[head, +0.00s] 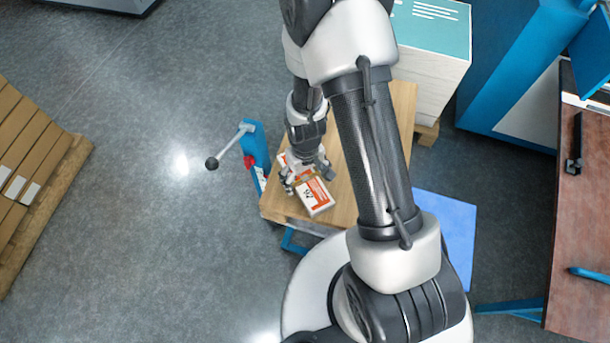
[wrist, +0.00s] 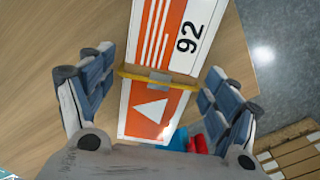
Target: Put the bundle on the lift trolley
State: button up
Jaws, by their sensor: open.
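The bundle (head: 315,198) is a white and orange pack marked 92. It lies flat near the front left of a wooden top with a blue frame and lever, which looks like the lift trolley (head: 278,207). In the wrist view the bundle (wrist: 188,30) has a yellow strap with a grey clip. My gripper (head: 307,178) is low over the bundle's far part. In the wrist view my gripper (wrist: 158,95) is open, with one finger on each side of the bundle and gaps between. The bundle's near end is hidden in the wrist view.
A blue post with a ball-ended lever (head: 228,148) sticks out left of the wooden top. A tall teal and white stack (head: 432,65) stands at the back right. A loaded pallet (head: 35,165) is far left. Open grey floor lies between.

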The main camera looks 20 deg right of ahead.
notch_tip(320, 180, up, 12)
jog(key=p, duration=0.5)
notch_tip(320, 180, up, 17)
jog(key=m+t, duration=0.1)
jog(key=t, duration=0.1)
send_over(305, 179)
jog(key=s, duration=0.2)
jog(key=s+d+r+m+t, duration=0.1)
jog(key=s+r+t, duration=0.1)
jog(key=s+r, duration=1)
jog(key=shift+s+d+t, duration=0.2)
jog(key=shift+s+t, duration=0.1)
jog(key=shift+s, duration=0.05)
